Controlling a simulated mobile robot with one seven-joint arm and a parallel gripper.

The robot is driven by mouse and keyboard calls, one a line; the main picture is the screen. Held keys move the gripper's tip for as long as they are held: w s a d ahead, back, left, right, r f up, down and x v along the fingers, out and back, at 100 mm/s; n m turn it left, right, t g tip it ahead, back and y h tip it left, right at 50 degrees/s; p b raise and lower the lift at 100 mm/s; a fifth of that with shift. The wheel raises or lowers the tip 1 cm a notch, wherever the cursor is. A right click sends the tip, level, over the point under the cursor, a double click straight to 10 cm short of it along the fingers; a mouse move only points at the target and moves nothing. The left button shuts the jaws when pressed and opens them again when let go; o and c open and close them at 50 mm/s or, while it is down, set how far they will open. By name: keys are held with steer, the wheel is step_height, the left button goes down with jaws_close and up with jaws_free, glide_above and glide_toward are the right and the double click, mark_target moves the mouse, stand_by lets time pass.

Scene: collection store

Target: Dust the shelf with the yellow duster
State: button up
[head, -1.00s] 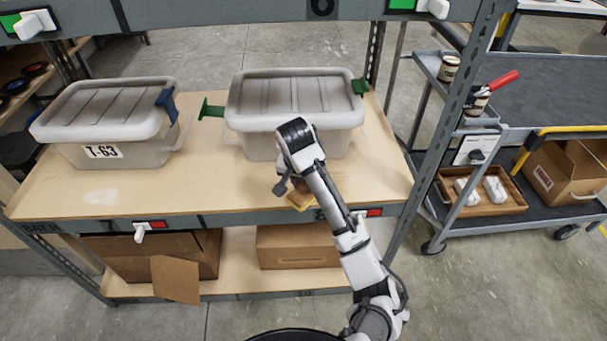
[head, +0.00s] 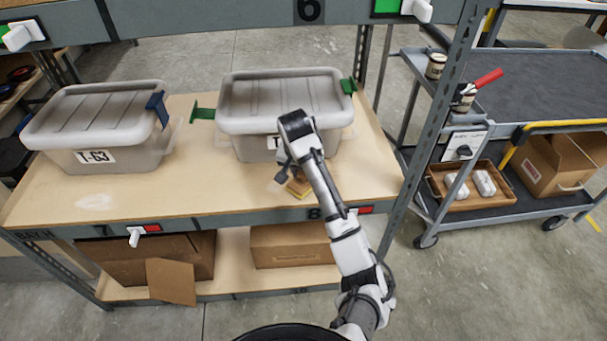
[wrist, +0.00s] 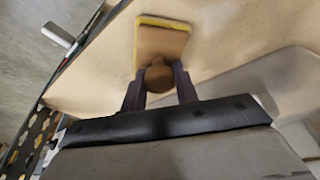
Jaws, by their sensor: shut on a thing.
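The yellow duster (head: 299,187) is a flat block with a yellow edge, seen partly below my gripper in the head view. In the wrist view the duster (wrist: 162,42) shows its brown top, yellow rim and a round brown knob. My gripper (wrist: 160,88) is shut on the knob, one finger on each side. In the head view my gripper (head: 290,177) is over the front right part of the shelf board. The duster is at or just above the board; contact is hard to tell. The wooden shelf (head: 230,195) has a pale smudge (head: 93,201) at its front left.
Two lidded grey bins stand on the shelf, the left bin (head: 100,125) marked T-63 and the right bin (head: 281,105) behind my gripper. Cardboard boxes (head: 292,245) sit on the lower level. A cart (head: 490,160) stands to the right. The front middle of the board is clear.

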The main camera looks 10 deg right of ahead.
steer(key=shift+w+p, duration=0.75)
steer(key=shift+w, duration=1.2)
steer(key=shift+r, duration=0.15)
step_height(320, 180, up, 6)
steer(key=p, duration=0.5)
steer(key=shift+p, duration=0.3)
step_height(320, 180, up, 3)
steer(key=p, duration=0.3)
steer(key=shift+a, duration=0.1)
